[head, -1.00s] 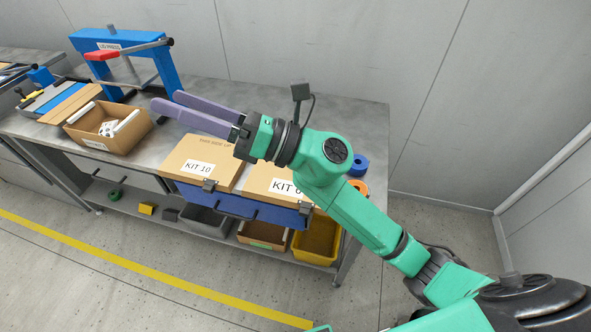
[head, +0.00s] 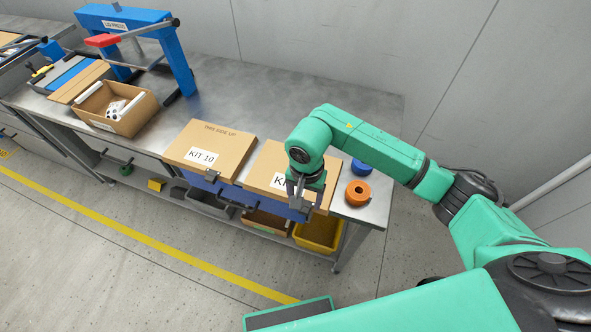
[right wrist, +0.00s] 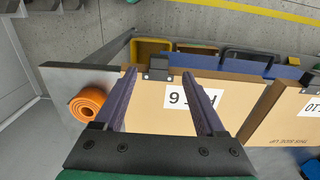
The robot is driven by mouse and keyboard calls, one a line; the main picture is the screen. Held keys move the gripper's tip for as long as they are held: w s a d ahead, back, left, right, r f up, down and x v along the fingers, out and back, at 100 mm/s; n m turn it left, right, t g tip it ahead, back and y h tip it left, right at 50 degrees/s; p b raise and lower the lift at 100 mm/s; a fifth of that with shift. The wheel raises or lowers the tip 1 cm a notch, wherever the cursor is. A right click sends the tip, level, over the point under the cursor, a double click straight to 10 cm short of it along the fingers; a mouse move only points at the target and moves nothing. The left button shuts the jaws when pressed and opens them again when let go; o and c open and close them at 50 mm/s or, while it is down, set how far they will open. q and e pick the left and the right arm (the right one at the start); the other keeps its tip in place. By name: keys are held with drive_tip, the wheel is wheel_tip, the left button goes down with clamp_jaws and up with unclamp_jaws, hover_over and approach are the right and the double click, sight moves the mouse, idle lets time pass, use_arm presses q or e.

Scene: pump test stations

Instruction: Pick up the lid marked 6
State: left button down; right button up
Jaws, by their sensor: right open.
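The lid marked 6 (head: 264,168) is a flat tan cardboard-like lid, the right one of two on the bench; my right arm covers part of it and its label in the head view. In the right wrist view this lid (right wrist: 150,117) shows its white label with a 6, partly hidden by a finger. A dark clip (right wrist: 158,68) sits at its front edge. My right gripper (head: 302,192) points down over this front edge, open and empty, its purple fingers (right wrist: 159,76) on either side of the clip. I cannot tell whether they touch anything. My left gripper is not in view.
The KIT 10 lid (head: 210,146) lies close on the left. An orange roll (head: 358,192) and a blue roll (head: 361,167) stand to the right. A box of parts (head: 128,120) and a blue press (head: 178,62) are farther left. Bins sit on the shelf below.

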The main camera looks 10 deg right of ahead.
sight(304, 210)
drive_tip(key=f, duration=0.1)
drive_tip(key=f+p, duration=0.1)
drive_tip(key=f, duration=0.1)
drive_tip(key=f+p, duration=0.1)
drive_tip(key=shift+s+f, duration=0.2)
drive_tip(key=shift+s, duration=0.05)
drive_tip(key=shift+f, duration=0.3)
drive_tip(key=shift+w, duration=0.1)
clamp_jaws()
